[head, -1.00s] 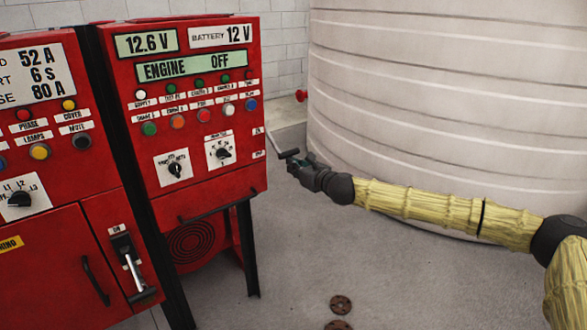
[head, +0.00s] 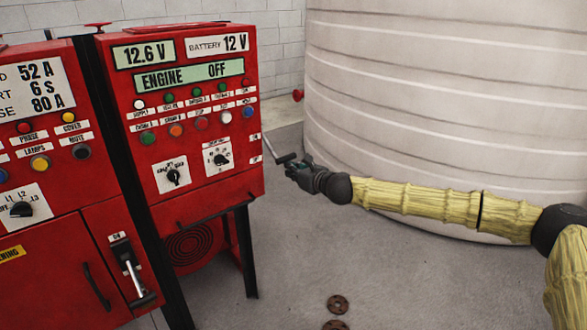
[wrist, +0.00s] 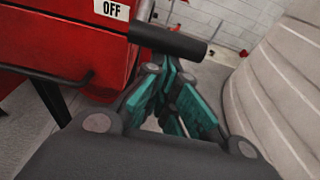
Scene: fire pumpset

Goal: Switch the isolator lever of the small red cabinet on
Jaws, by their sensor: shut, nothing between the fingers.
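The small red cabinet (head: 205,115) stands right of a larger red cabinet, its display reading ENGINE OFF. Its isolator lever (head: 270,146) sticks out from its right side, slanting down to a black crossbar grip (head: 286,158). Two small labels sit at the cabinet's right edge; the wrist view shows the OFF label (wrist: 112,9). My gripper (head: 296,166) is shut and empty, close to the grip on its right. In the wrist view, the teal fingers of my gripper (wrist: 175,95) point at the black grip (wrist: 175,40). Whether they touch it I cannot tell.
The larger red cabinet (head: 45,200) has its own silver lever (head: 132,272), pointing down. A large pale ribbed tank (head: 440,100) stands behind my arm. A black bar handle (head: 215,210) crosses the small cabinet's lower front. Floor below is mostly clear, with rusty discs (head: 337,304).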

